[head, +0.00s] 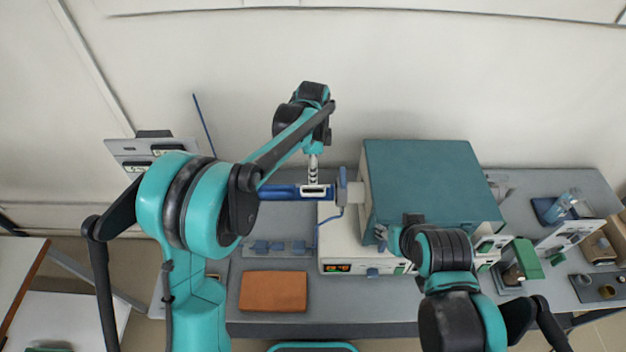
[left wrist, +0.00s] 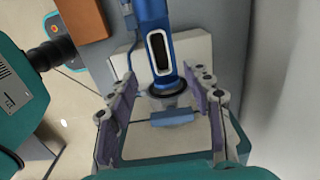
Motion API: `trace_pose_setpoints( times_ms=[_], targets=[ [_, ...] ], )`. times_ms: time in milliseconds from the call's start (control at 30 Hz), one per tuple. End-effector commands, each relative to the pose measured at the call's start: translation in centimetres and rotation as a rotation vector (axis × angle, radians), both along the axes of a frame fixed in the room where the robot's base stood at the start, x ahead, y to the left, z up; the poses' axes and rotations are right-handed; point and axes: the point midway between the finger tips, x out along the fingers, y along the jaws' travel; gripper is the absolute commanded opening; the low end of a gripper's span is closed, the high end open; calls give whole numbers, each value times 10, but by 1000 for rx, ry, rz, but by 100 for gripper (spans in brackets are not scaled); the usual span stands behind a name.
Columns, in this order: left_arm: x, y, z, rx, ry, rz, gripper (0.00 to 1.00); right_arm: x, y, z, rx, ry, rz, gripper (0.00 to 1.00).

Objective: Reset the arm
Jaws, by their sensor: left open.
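My left gripper (head: 314,180) hangs beside a blue slotted bar (head: 280,192) in the head view; its fingertips are small and hard to make out there. In the left wrist view my left gripper (left wrist: 160,95) is open, with one finger on each side. The blue bar (left wrist: 150,18) comes from above, and its dark ringed end lies between the fingers. I see space between the fingers and the bar. My right arm (head: 445,265) is folded at lower right, in front of the furnace, and its gripper is not clear.
A teal-topped furnace (head: 425,185) stands close to the right of my left gripper. A white control unit (head: 340,247) with a lit display sits below the bar. An orange block (head: 273,291) lies on the grey bench (head: 345,312). Small items and trays stand at right.

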Motion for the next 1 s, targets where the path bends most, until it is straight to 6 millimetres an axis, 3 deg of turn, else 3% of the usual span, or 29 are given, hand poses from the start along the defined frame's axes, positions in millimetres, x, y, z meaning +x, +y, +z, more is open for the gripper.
trace_pose_setpoints(
  times_ms=[100,233,767,867,1000],
  targets=[
    [0,0,19,0,0,0,51,0,0,0,0,0,0,40],
    [0,0,30,0,0,0,51,0,0,0,0,0,0,40],
    [-1,2,33,-1,-3,9,51,0,0,-2,0,0,0,40],
    [-8,10,34,-7,-21,60,51,0,0,-9,0,0,0,40],
    [-29,36,37,-32,-81,223,51,0,0,-30,0,0,0,40]
  ],
)
